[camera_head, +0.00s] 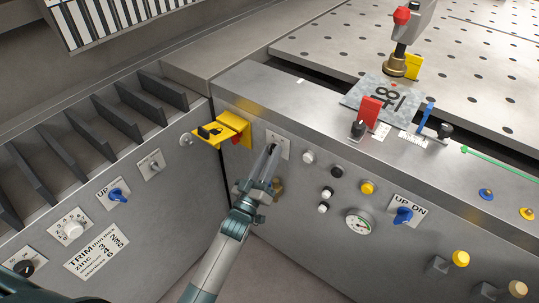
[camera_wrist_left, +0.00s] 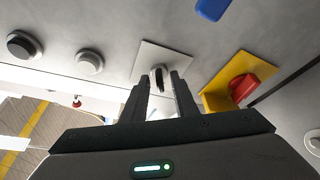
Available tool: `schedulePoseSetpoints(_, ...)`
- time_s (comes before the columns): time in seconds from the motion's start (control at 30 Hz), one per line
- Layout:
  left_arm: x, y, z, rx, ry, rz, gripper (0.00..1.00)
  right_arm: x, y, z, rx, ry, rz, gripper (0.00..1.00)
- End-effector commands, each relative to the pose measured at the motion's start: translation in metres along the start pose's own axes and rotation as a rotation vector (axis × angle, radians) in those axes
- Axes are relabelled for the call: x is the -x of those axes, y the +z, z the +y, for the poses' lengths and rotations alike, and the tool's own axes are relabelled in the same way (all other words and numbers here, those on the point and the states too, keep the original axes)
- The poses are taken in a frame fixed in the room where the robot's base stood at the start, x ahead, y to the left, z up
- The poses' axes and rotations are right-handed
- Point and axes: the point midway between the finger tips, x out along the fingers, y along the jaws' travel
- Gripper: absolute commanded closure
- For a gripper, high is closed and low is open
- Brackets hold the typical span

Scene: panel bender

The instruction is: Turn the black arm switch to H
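The black arm switch (camera_wrist_left: 158,77) sits on a white square plate (camera_wrist_left: 174,58) in the left wrist view. In the head view the plate (camera_head: 283,141) is on the grey front panel, right of the yellow bracket, and the switch is mostly hidden by my gripper. My left gripper (camera_wrist_left: 160,78) is open, with one finger on each side of the switch and small gaps visible. It reaches up to the plate in the head view (camera_head: 272,151). The plate's lettering, including any H, cannot be read. My right gripper is not in view.
A yellow bracket (camera_head: 244,125) with a red part juts out just left of the plate. A blue UP DN switch (camera_head: 403,215) is farther right.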

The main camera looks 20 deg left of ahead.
Motion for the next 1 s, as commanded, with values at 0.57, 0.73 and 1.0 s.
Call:
schedulePoseSetpoints(0.57,0.0,0.0,0.0,-0.005,0.002,0.0,1.0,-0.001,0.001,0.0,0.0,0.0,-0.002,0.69)
schedulePoseSetpoints(0.73,0.0,0.0,-0.001,-0.032,0.014,0.0,1.0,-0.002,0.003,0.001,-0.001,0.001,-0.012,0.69)
schedulePoseSetpoints(1.0,0.0,0.0,-0.003,-0.154,0.064,0.002,1.0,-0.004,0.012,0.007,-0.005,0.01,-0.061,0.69)
